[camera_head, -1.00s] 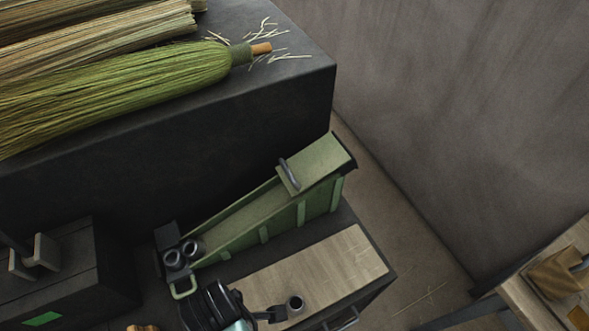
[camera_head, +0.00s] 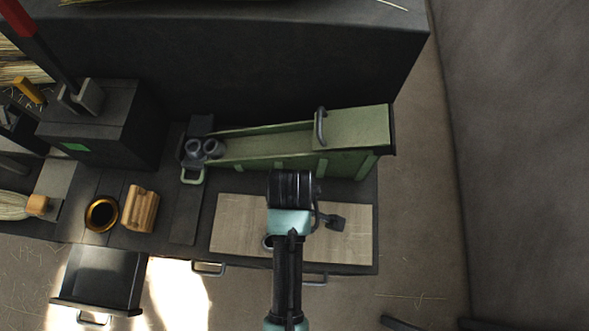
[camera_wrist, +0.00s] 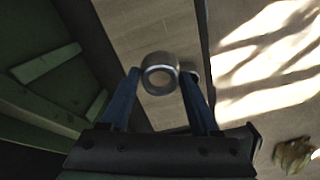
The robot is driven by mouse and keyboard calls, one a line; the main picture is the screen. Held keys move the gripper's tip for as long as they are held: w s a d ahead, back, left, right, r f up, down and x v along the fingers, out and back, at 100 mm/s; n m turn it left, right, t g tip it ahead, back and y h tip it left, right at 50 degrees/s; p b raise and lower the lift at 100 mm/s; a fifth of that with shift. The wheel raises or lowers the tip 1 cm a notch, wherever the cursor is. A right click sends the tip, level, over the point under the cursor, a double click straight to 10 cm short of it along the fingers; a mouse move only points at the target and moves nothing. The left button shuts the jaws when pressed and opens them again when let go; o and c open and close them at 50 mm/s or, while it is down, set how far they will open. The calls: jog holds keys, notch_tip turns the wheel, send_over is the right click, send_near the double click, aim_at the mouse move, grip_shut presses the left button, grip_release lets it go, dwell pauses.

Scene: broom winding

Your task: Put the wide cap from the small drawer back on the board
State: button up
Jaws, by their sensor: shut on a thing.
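My gripper (camera_head: 335,222) is over the right part of the pale wooden board (camera_head: 235,215) in the head view. In the wrist view its blue fingers (camera_wrist: 160,88) are shut on a short grey ring-shaped cap (camera_wrist: 160,66), with its round opening facing the camera. I cannot make out this cap in the head view. A second grey round piece (camera_head: 267,242) stands near the board's front edge, partly hidden by my arm. It peeks out behind the held cap in the wrist view (camera_wrist: 191,77). The small drawer (camera_head: 100,278) is open at the lower left; no cap shows in it.
A green trough (camera_head: 265,147) with a handle stands just behind the board. Two dark round pieces (camera_head: 204,148) are at its left end. A wooden block (camera_head: 140,208) and a brass-rimmed hole (camera_head: 102,213) are on the left.

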jog(key=shift+d+f, duration=0.1)
jog(key=shift+f, duration=2.85)
jog(key=shift+f, duration=0.15)
jog(key=o, duration=1.2)
jog(key=shift+c, duration=0.2)
